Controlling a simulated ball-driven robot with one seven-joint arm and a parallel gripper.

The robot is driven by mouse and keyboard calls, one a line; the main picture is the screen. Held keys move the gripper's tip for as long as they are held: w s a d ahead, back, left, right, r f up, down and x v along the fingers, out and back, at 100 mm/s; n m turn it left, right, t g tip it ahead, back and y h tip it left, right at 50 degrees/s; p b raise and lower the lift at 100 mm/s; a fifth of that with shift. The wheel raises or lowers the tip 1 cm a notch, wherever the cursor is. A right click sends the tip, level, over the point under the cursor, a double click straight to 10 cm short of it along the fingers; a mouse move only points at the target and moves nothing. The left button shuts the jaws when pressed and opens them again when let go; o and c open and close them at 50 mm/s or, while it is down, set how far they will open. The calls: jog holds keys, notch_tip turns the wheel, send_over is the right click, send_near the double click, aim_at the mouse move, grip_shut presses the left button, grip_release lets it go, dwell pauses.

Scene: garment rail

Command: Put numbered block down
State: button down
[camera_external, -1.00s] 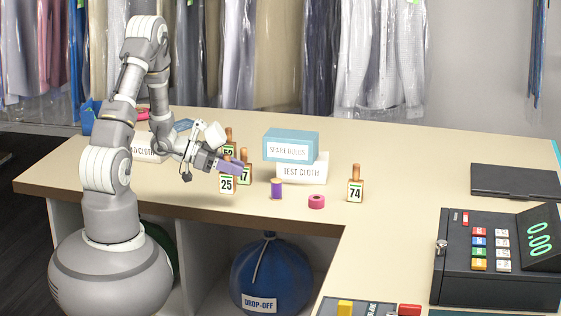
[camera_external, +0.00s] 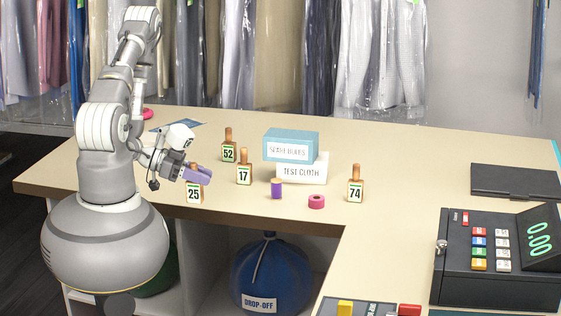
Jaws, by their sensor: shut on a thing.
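My gripper (camera_external: 197,176) is shut on the numbered block 25 (camera_external: 194,194), near the left front part of the counter. The block is upright, with a white label reading 25, and my fingers cover its top. I cannot tell whether its base touches the counter or hangs just above it. Block 17 (camera_external: 244,173) and block 52 (camera_external: 229,152) stand upright to the right of my gripper. Block 74 (camera_external: 355,189) stands farther right, near the counter's inner corner.
A purple spool (camera_external: 276,190) and a pink tape roll (camera_external: 316,202) sit near the front edge. Behind them are a blue box (camera_external: 291,144) and a white test cloth box (camera_external: 303,172). The cash register (camera_external: 497,258) is at right. The counter (camera_external: 415,165) is clear right of block 74.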

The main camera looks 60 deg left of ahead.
jog(key=w+d+f+m+g+h+b, duration=0.2)
jog(key=w+d+f+b, duration=0.25)
jog(key=w, duration=0.55)
jog(key=w+d+r+m+b, duration=0.1)
jog(key=w+d, duration=0.3)
jog(key=d, duration=0.5)
jog(key=w+d+r+m+g+h+b, duration=0.1)
jog(key=w+d+r+b, duration=0.1)
jog(key=d, duration=0.7)
jog(key=w+d+r+m+g+h+b, duration=0.1)
jog(key=w+d+r+b, duration=0.1)
jog(key=w+d, duration=0.5)
jog(key=d+b, duration=0.1)
jog(key=d, duration=0.2)
jog(key=shift+b, duration=0.4)
jog(key=shift+w, duration=0.15)
jog(key=w+d+f+b, duration=0.1)
jog(key=w+d, duration=0.1)
jog(key=w, duration=0.3)
jog(key=w+d+f+b, duration=0.2)
jog(key=w, duration=0.2)
jog(key=w+d+f+b, duration=0.2)
jog(key=w, duration=0.3)
jog(key=shift+w+f, duration=0.15)
jog(key=shift+w, duration=0.2)
